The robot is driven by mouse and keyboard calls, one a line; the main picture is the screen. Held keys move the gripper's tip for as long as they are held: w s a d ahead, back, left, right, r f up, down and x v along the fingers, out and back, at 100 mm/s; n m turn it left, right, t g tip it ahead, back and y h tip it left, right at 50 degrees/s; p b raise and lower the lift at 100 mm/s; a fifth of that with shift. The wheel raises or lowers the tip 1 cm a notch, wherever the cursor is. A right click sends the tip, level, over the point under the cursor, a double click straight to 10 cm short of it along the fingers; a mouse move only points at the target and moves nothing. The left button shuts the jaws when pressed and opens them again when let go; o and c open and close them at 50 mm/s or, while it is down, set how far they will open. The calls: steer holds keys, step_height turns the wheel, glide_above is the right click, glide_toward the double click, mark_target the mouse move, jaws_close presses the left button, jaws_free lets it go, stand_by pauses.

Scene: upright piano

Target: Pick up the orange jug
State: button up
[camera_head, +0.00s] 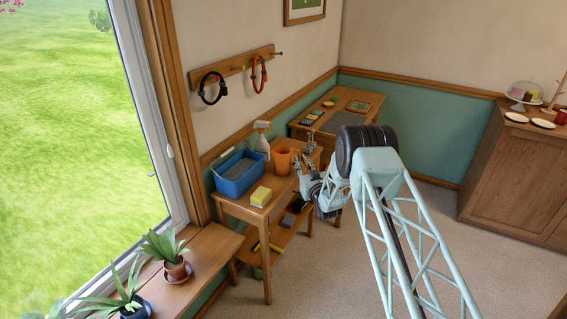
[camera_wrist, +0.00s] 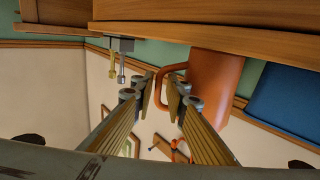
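The orange jug (camera_head: 282,161) stands upright on the small wooden table, its handle toward my gripper. In the wrist view, which looks upside down, the jug (camera_wrist: 217,85) hangs from the tabletop at the top of the picture. Its handle (camera_wrist: 162,88) shows between my fingertips. My gripper (camera_wrist: 162,97) is open, with a clear gap between its two fingers. In the head view my gripper (camera_head: 302,166) is just right of the jug, on the handle side. I cannot tell whether a finger touches the handle.
On the same table (camera_head: 262,212) are a blue tub (camera_head: 238,180), a yellow sponge (camera_head: 261,196), a white spray bottle (camera_head: 262,142) and a small metal fixture (camera_head: 310,144) behind my gripper. A desk (camera_head: 345,122) stands behind. Open floor (camera_head: 325,275) lies in front.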

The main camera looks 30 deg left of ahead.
mark_target(299, 152)
steer(key=shift+x, duration=1.2)
jaws_close()
steer(key=shift+r, duration=0.15)
steer(key=shift+r, duration=1.6)
steer(key=s+a+r+p+v, duration=0.1)
steer(key=p+v, duration=0.1)
steer(key=v, duration=1.3)
steer(key=shift+s+r, duration=0.3)
steer(key=shift+s, duration=0.15)
steer(key=shift+d, duration=0.15)
